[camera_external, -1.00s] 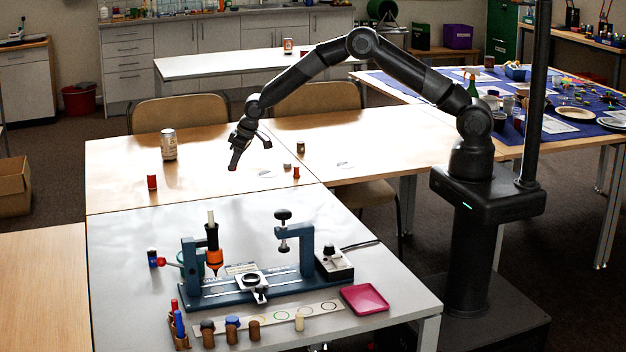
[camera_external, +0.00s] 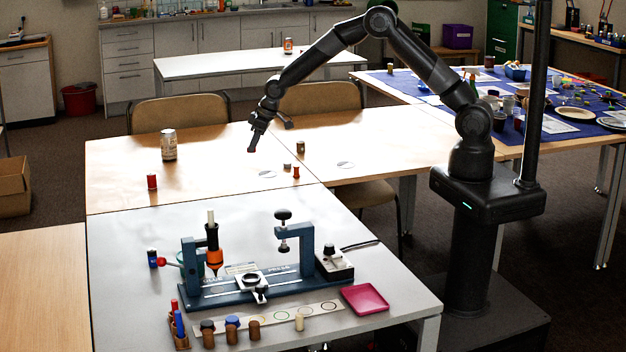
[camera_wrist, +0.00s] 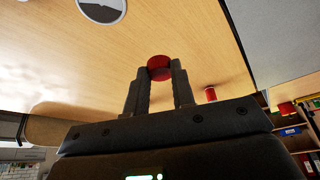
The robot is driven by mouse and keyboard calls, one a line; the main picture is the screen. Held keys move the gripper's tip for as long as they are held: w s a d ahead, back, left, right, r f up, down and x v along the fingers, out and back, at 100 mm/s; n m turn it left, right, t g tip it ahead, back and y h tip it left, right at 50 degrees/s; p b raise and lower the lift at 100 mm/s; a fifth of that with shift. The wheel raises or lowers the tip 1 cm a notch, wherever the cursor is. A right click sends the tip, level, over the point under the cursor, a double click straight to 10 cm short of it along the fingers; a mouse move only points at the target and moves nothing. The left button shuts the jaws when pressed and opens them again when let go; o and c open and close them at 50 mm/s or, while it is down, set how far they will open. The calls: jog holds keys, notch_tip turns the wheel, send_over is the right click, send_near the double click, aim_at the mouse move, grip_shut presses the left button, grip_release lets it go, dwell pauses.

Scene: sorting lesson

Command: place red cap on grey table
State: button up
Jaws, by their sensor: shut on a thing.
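My gripper (camera_external: 253,144) is above the wooden table (camera_external: 210,185), with its fingers pointing down. In the wrist view, my gripper (camera_wrist: 159,85) is shut on the red cap (camera_wrist: 159,66), which sits between the fingertips. The cap is tiny and dark in the external view. The grey table (camera_external: 125,240) adjoins the near edge of the wooden table. My gripper is beyond the grey table, not over it.
A blue press (camera_external: 225,294) fills the middle of the grey table, with a pink tray (camera_external: 364,299) at right. The grey table's left part is mostly clear. A can (camera_external: 168,145), a red spool (camera_external: 152,182) and an orange-red piece (camera_external: 296,172) stand on the wooden table.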

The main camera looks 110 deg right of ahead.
jog(key=a+f+n+y, duration=0.1)
jog(key=a+n, duration=0.2)
jog(key=a, duration=2)
jog(key=s+a+n, duration=0.1)
jog(key=s+a, duration=0.2)
jog(key=a, duration=0.5)
jog(key=s+a+f+n+y, duration=0.1)
jog(key=s+a, duration=0.2)
jog(key=a, duration=0.4)
jog(key=shift+s+a+f+t, duration=0.2)
jog(key=shift+s+a+t, duration=0.15)
jog(key=shift+s+t, duration=0.05)
